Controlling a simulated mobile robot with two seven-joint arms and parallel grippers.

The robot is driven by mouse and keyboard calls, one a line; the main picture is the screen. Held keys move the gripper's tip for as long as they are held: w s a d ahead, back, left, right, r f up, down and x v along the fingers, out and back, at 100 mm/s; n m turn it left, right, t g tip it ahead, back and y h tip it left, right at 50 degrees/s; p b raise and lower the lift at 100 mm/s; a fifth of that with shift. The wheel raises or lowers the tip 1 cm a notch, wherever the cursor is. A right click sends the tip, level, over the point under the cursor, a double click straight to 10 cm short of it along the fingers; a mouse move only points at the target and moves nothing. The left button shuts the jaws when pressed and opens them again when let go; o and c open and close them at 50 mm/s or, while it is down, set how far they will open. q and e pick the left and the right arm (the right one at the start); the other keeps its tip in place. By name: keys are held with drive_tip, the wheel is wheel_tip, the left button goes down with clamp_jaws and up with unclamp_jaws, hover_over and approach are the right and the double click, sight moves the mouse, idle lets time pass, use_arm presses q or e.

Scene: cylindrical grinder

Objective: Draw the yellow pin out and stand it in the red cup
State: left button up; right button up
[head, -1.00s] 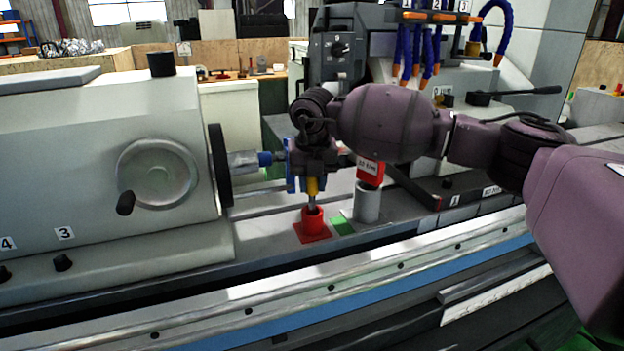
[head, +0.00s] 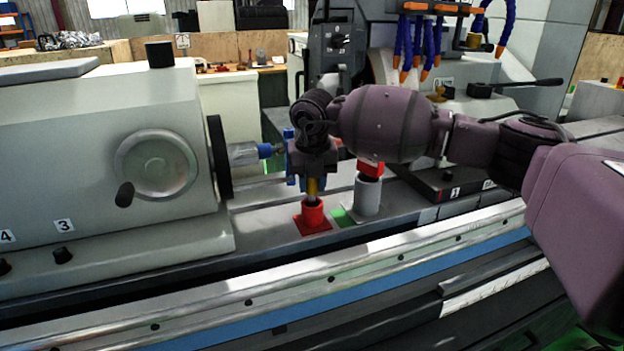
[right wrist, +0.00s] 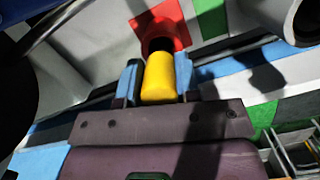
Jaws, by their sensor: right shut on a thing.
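The yellow pin (head: 313,187) is upright in my right gripper (head: 313,181), which is shut on it. Its grey lower end goes into the mouth of the red cup (head: 313,218), and the tip is hidden inside. The cup stands on a red square base on the machine bed. In the right wrist view the yellow pin (right wrist: 160,78) sits between the blue fingers, and the red cup (right wrist: 158,30) lies just beyond it with a dark opening. My left gripper is not in view.
A grey cylinder (head: 367,197) with a red block (head: 370,168) above it stands just right of the cup. A green patch (head: 342,217) lies between them. The tailstock-like housing with a handwheel (head: 157,165) and a blue-collared spindle (head: 265,151) is to the left.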

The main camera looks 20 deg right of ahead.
sight(312, 194)
drive_tip(key=shift+f, duration=0.2)
drive_tip(key=shift+f, duration=0.15)
drive_tip(key=shift+f, duration=0.7)
drive_tip(key=shift+f, duration=0.25)
drive_tip(key=shift+f, duration=0.2)
drive_tip(key=o, duration=1.1)
drive_tip(key=shift+f, duration=0.1)
drive_tip(key=shift+s, duration=0.1)
